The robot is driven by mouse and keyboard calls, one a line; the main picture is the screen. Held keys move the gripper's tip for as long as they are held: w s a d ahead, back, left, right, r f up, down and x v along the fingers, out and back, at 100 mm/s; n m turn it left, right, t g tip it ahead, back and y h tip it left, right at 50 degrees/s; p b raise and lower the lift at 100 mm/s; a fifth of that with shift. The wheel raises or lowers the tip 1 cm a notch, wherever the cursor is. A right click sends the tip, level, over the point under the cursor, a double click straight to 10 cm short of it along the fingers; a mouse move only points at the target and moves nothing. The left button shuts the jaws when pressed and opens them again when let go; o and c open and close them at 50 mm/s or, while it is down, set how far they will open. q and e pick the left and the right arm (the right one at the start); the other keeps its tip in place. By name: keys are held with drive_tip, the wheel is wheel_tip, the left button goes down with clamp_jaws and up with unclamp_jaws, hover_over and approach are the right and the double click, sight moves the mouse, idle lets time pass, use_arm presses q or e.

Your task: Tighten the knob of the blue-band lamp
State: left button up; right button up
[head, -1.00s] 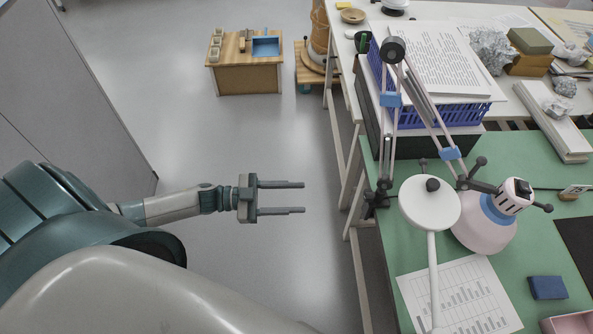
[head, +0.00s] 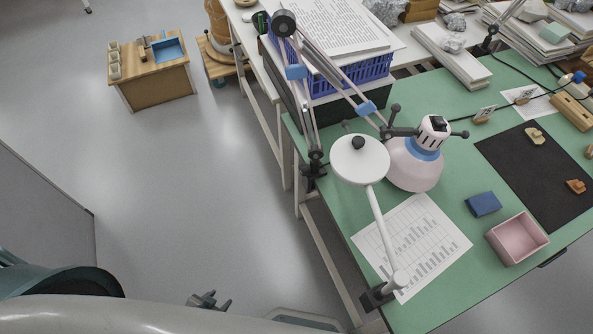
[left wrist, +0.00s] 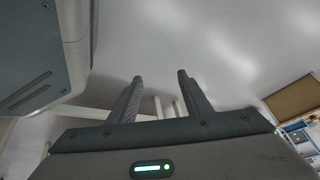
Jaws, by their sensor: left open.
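The blue-band lamp (head: 415,165) stands over the green table. It has a pale pink shade with a blue ring, and blue bands on its jointed arm. Dark knobs (head: 463,134) stick out around its head joint; I cannot tell which is loose. A white round-headed lamp (head: 360,160) with a dark top knob stands just in front and left of it. My left gripper (head: 216,299) is low at the bottom of the head view, well left of the table and far from the lamp. In the left wrist view its fingers (left wrist: 160,88) are apart and empty. My right gripper is not in view.
A printed sheet (head: 425,240), a blue block (head: 483,204), a pink tray (head: 517,238) and a black mat (head: 530,165) lie on the green table (head: 460,290). A blue crate (head: 350,78) with papers is behind the lamps.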

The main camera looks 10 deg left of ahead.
use_arm(q)
drive_tip(key=s+d+f+g, duration=0.2)
drive_tip(key=s+d, duration=0.1)
drive_tip(key=s, duration=0.5)
drive_tip(key=s+d+f+n+g, duration=0.1)
drive_tip(key=s+d+f+g, duration=0.1)
drive_tip(key=s, duration=0.6)
drive_tip(key=shift+s+d+f, duration=0.4)
drive_tip(key=shift+d+f, duration=0.15)
drive_tip(key=shift+d, duration=0.15)
drive_tip(key=c, duration=0.4)
drive_tip(key=shift+o, duration=0.2)
